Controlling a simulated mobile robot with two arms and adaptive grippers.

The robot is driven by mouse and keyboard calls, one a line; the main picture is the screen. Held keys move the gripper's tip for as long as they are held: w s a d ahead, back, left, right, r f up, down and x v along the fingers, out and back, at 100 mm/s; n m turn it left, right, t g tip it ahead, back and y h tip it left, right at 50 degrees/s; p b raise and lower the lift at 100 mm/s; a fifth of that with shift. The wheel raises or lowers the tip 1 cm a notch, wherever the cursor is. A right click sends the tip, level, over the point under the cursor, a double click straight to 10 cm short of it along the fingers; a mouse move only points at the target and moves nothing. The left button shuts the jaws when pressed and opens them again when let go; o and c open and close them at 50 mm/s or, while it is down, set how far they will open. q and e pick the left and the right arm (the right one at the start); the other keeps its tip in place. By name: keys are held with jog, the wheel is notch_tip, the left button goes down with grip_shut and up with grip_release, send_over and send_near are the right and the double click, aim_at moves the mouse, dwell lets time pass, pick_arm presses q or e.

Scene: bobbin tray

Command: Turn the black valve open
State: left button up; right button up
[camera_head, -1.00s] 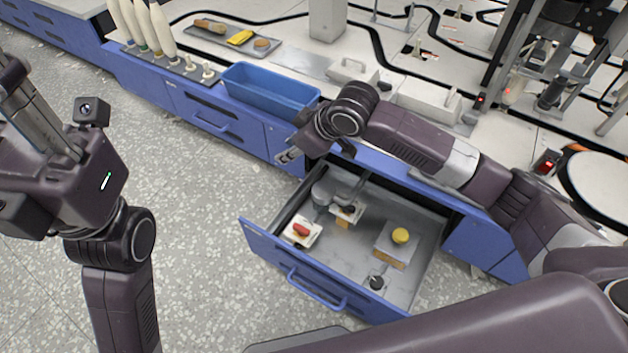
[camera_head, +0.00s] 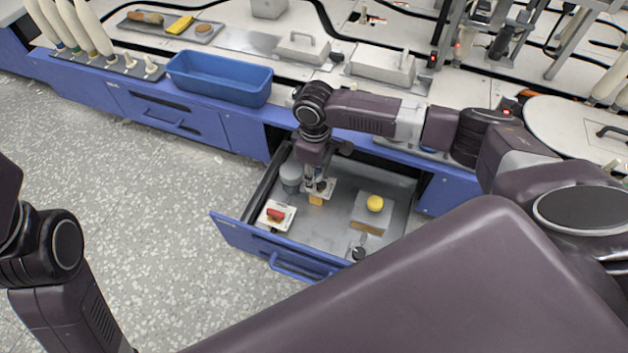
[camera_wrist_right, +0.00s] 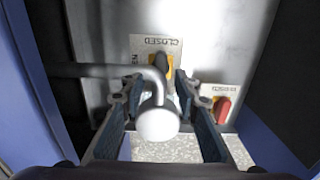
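The black valve (camera_wrist_right: 161,66) sits on a pale plate marked CLOSED, with a yellow base, in the right wrist view. In the head view its plate (camera_head: 327,191) is in the open drawer, and the handle is mostly hidden by my right gripper (camera_head: 317,183). The right gripper points down, close above the valve. In the right wrist view its two fingers (camera_wrist_right: 162,103) are apart, with the valve seen beyond and between them. A grey bent pipe (camera_wrist_right: 110,70) with a rounded white end lies across the gap and partly covers the valve. My left gripper is out of view.
The blue drawer (camera_head: 245,238) stands open. It also holds a red-handled valve (camera_head: 276,215), a yellow button (camera_head: 375,204) on a grey box, a black knob (camera_head: 359,253) and a grey cylinder (camera_head: 291,178). A blue bin (camera_head: 218,80) stands on the counter.

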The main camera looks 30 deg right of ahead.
jog(key=shift+f, duration=0.25)
jog(key=shift+c, duration=0.6)
grip_shut()
